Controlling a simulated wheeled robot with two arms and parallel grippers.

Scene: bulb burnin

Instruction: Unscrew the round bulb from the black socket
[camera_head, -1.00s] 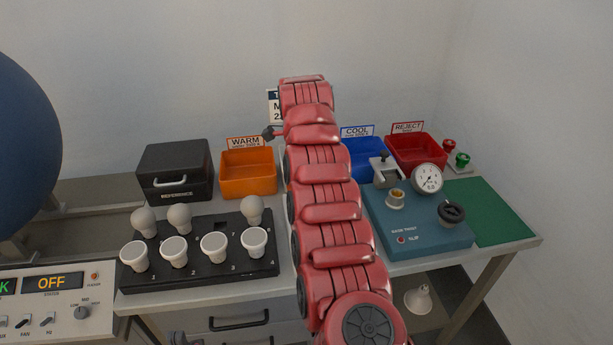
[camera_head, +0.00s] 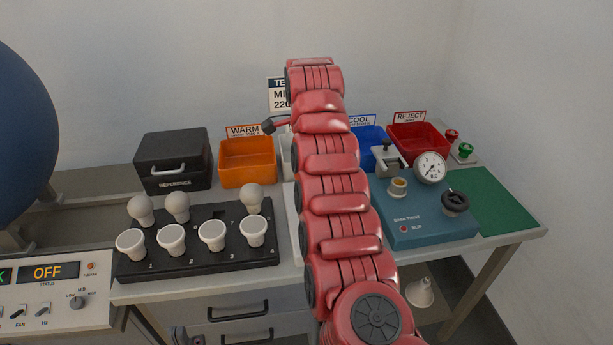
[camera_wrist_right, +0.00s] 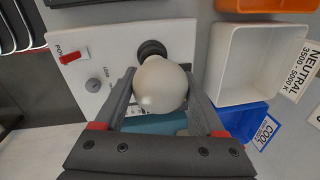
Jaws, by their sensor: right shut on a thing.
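In the right wrist view the round bulb (camera_wrist_right: 158,88) is a cream-white globe between the two dark fingers of my right gripper (camera_wrist_right: 161,80), which is shut on it. The black socket (camera_wrist_right: 152,48) shows just beyond the globe, on a white panel (camera_wrist_right: 185,38). The globe hides the bulb's base, so I cannot tell whether it is still in the socket. In the head view my red right arm covers this spot. A small grey part of my left gripper (camera_head: 182,336) shows at the bottom edge; its jaws cannot be made out.
The white panel carries a red power switch (camera_wrist_right: 72,57) and a knob (camera_wrist_right: 93,85). A white bin (camera_wrist_right: 208,95) and blue bin (camera_wrist_right: 247,118) stand close on the right.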

